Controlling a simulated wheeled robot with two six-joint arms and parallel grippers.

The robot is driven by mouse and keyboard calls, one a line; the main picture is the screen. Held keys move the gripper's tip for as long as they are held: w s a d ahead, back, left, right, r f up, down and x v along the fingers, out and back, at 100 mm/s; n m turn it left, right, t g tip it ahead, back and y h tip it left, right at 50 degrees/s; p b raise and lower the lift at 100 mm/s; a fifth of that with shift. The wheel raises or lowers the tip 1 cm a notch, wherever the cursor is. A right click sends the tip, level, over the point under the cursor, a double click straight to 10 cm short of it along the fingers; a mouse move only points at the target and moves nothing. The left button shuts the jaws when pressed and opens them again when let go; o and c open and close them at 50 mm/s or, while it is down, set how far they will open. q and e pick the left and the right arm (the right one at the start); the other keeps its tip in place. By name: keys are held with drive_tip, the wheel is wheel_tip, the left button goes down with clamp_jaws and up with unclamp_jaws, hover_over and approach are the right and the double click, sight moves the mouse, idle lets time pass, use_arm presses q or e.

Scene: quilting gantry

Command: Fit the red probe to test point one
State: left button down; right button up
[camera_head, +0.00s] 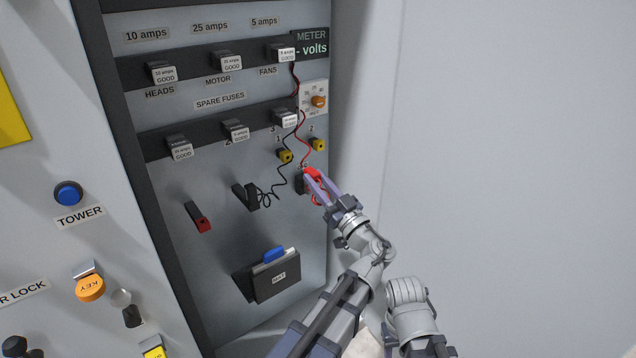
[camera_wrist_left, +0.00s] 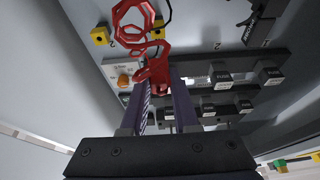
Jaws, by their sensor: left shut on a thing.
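My left gripper (camera_head: 312,184) is shut on the red probe (camera_head: 314,172) in front of the panel, just by a dark holder (camera_head: 299,183). In the left wrist view the red probe (camera_wrist_left: 155,70) sits between the purple fingers (camera_wrist_left: 164,85), its red cable coiling above. Test point one (camera_head: 285,156) is a yellow socket up and left of the probe; it also shows in the left wrist view (camera_wrist_left: 158,29). The probe is apart from it in the head view. Test point two (camera_head: 318,145) is above the probe. My right gripper is not in view.
The meter (camera_head: 311,48) and an orange-knobbed dial (camera_head: 319,101) are above. A black probe (camera_head: 252,195) hangs in its holder to the left, its wire curling towards the sockets. A red-handled switch (camera_head: 199,218), a document pocket (camera_head: 276,278) and rows of fuses (camera_head: 236,130) share the panel.

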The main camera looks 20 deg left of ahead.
sight(304, 172)
use_arm(q)
drive_tip(key=shift+w+a, duration=0.85)
drive_tip(key=shift+a, duration=0.25)
drive_tip(key=shift+w+a, duration=0.85)
drive_tip(key=shift+a, duration=0.25)
drive_tip(key=shift+w+a, duration=0.75)
drive_tip(key=shift+a, duration=0.25)
drive_tip(key=shift+a, duration=0.1)
drive_tip(key=c, duration=0.6)
unclamp_jaws()
drive_tip(key=b+v, duration=0.2)
drive_tip(key=v, duration=0.5)
drive_tip(key=shift+s+d+f+b, duration=0.15)
drive_tip(key=shift+s+d+b, duration=0.05)
drive_tip(key=shift+d+b, duration=0.15)
